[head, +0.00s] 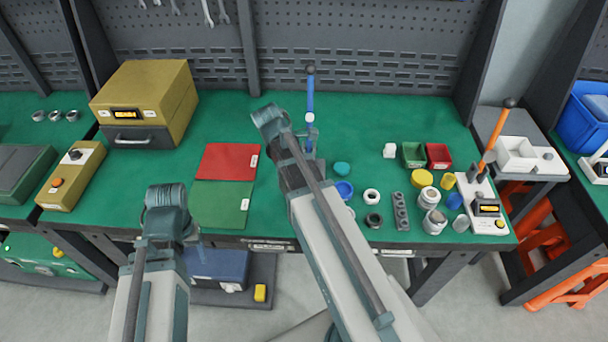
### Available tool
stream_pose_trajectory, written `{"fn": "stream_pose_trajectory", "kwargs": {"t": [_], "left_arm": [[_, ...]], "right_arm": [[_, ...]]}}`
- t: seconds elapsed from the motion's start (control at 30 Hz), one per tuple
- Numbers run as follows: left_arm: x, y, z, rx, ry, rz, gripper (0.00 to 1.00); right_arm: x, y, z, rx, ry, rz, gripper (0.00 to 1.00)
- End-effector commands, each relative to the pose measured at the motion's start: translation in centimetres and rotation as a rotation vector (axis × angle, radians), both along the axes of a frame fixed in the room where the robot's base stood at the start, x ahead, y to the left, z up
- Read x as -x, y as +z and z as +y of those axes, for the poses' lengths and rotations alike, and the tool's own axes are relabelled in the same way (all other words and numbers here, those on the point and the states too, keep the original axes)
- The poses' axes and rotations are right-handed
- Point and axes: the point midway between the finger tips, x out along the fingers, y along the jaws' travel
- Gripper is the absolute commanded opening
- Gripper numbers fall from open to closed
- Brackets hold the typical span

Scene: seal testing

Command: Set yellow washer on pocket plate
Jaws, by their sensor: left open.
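A round yellow piece (421,178) lies on the right part of the green bench; I cannot make out a hole that would show it is the yellow washer. A narrow dark grey plate with a row of round pockets (401,211) lies in front of it, near the bench's front edge. It looks like the pocket plate, and I see nothing yellow on it. My left gripper (194,238) is open, low by the bench's front edge at the left, partly hidden by its arm and far from both. My right arm reaches over the bench middle; its gripper cannot be made out clearly.
Blue (344,190), white (371,196) and black (373,220) rings lie left of the plate. Jars (434,222) and small caps stand to its right, beside an orange-levered device (486,208). Green (414,154) and red (438,156) bins stand behind. A blue lever (310,100) rises mid-bench.

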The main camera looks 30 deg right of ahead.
Motion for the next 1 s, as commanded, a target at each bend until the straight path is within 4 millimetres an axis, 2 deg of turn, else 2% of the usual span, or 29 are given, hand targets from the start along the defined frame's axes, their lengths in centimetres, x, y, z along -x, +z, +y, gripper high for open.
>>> {"fn": "stream_pose_trajectory", "kwargs": {"t": [0.77, 0.8, 0.9, 1.0], "left_arm": [[0.00, -0.85, 0.00, 0.000, 0.000, 0.000, 0.62], [0.00, -0.76, 0.00, 0.000, 0.000, 0.000, 0.62], [0.00, -0.75, 0.00, 0.000, 0.000, 0.000, 0.62], [0.00, -0.75, 0.00, 0.000, 0.000, 0.000, 0.62]], "right_arm": [[0.00, -0.84, 0.00, 0.000, 0.000, 0.000, 0.44], [0.01, -0.75, -0.01, 0.000, 0.000, 0.000, 0.82], [0.01, -0.75, -0.01, 0.000, 0.000, 0.000, 1.00], [0.00, -0.76, 0.00, 0.000, 0.000, 0.000, 1.00]]}}
